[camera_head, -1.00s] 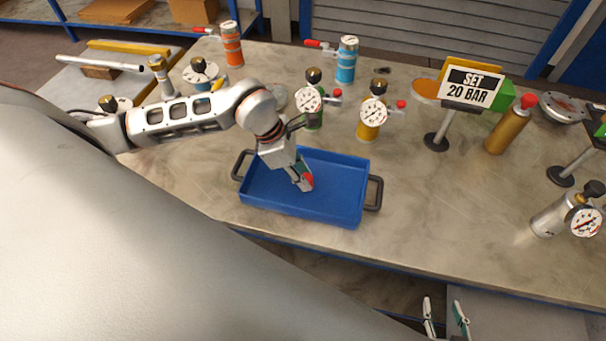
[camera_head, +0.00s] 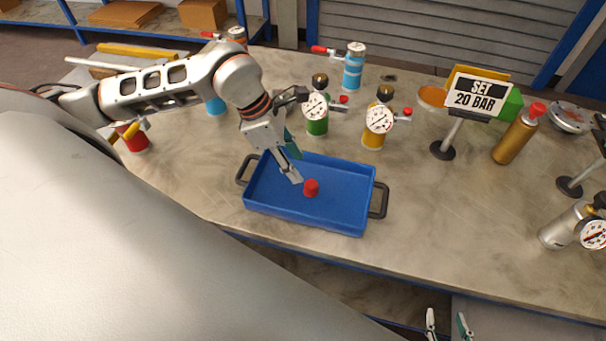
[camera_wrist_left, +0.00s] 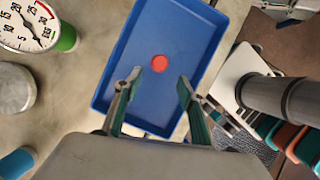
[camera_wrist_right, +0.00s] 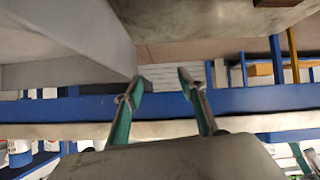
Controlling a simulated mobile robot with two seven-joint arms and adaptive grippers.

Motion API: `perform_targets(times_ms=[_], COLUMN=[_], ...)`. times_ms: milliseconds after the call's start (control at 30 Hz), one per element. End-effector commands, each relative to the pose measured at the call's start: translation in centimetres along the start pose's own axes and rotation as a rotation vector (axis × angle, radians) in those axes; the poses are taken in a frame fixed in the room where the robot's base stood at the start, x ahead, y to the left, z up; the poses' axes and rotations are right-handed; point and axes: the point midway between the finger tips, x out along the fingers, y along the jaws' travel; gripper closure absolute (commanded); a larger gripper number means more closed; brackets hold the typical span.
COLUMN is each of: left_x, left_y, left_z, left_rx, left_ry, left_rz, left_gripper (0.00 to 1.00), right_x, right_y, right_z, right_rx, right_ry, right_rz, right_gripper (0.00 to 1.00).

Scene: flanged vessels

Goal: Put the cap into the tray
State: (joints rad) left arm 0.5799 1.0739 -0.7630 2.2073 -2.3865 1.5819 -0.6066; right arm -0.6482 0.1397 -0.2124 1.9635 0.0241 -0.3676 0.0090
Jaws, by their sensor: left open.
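The red cap (camera_head: 311,187) lies inside the blue tray (camera_head: 345,222), on its floor near the middle. It also shows in the left wrist view (camera_wrist_left: 159,63), between and beyond the fingertips. My left gripper (camera_head: 292,168) is open and empty above the tray, a little up and left of the cap and apart from it. In the left wrist view its fingers (camera_wrist_left: 160,80) are spread wide. My right gripper (camera_head: 447,322) is at the bottom edge of the head view, below the table front. It is open and empty in the right wrist view (camera_wrist_right: 160,78).
Behind the tray stand a green gauge vessel (camera_head: 317,124) and a yellow gauge vessel (camera_head: 376,133). A blue vessel (camera_head: 353,72), a "SET 20 BAR" sign (camera_head: 476,92) and a gold bottle (camera_head: 517,138) stand further off.

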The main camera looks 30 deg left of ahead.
Motion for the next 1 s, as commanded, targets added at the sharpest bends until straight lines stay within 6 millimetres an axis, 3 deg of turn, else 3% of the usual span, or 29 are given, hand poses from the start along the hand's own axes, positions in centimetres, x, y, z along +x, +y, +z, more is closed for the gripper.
perform_targets(times_ms=[100,300,1000], left_x=[-1.9,-3.6,-3.7], left_y=[0.1,0.0,0.0], left_z=[0.0,0.0,0.0], left_rx=[0.001,0.0,0.0], left_ry=[0.0,0.0,0.0], left_rz=[0.005,0.001,0.0], left_gripper=[0.6,0.6,0.6], right_x=[0.1,0.2,0.2], right_y=[0.0,-0.1,-0.1], right_z=[0.2,0.4,0.4], right_rx=[0.0,0.0,0.0], right_ry=[-0.001,-0.001,-0.003], right_rz=[0.0,0.0,0.0], right_gripper=[0.6,0.6,0.6])
